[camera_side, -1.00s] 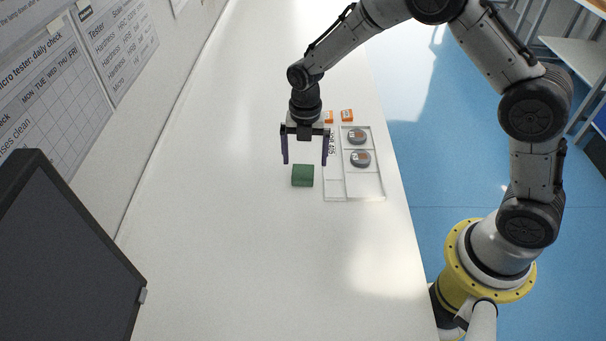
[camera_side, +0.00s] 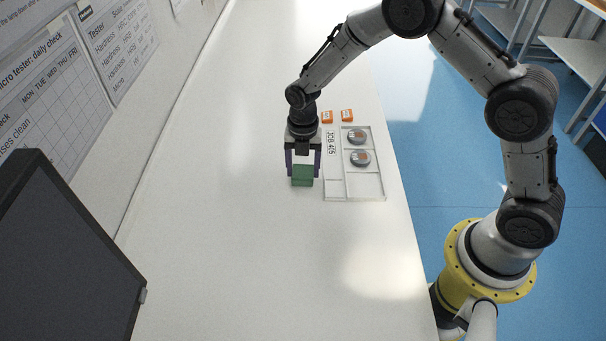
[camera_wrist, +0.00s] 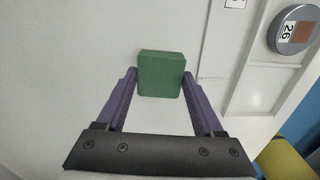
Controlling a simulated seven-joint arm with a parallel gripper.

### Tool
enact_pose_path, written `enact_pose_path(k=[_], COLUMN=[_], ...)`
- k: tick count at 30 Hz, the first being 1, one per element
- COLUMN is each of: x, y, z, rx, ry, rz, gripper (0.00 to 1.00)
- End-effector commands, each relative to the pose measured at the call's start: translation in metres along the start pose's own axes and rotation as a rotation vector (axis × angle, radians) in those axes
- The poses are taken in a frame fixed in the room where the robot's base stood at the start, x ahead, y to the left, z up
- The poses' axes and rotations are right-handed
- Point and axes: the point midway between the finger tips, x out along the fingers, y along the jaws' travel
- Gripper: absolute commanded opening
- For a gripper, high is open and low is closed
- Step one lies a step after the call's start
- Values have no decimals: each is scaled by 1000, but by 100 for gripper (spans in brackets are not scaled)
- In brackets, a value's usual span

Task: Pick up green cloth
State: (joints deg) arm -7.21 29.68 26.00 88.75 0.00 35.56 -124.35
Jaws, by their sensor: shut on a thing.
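The green cloth (camera_side: 302,176) is a small folded green block on the white bench, just left of the clear tray. My gripper (camera_side: 303,173) is above it, with its two purple fingers down on either side and shut on it. In the wrist view the green cloth (camera_wrist: 160,75) sits between the fingertips of my gripper (camera_wrist: 160,82), which touch its left and right sides. It appears to be at bench level; I cannot tell any gap under it.
A clear tray (camera_side: 369,186) labelled "JOB 405" holds two round grey samples (camera_side: 357,136) (camera_side: 360,158) right of the cloth. A dark monitor (camera_side: 62,255) is at the left. The front bench is clear.

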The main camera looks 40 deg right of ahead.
Motion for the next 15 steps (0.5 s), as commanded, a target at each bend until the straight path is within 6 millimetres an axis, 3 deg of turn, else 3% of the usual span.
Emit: enact_pose_path(k=[2,15], x=[0,-11], y=[0,0], z=[0,0], rx=[0,0], ry=[0,-1], rz=[0,1], gripper=[16,16])
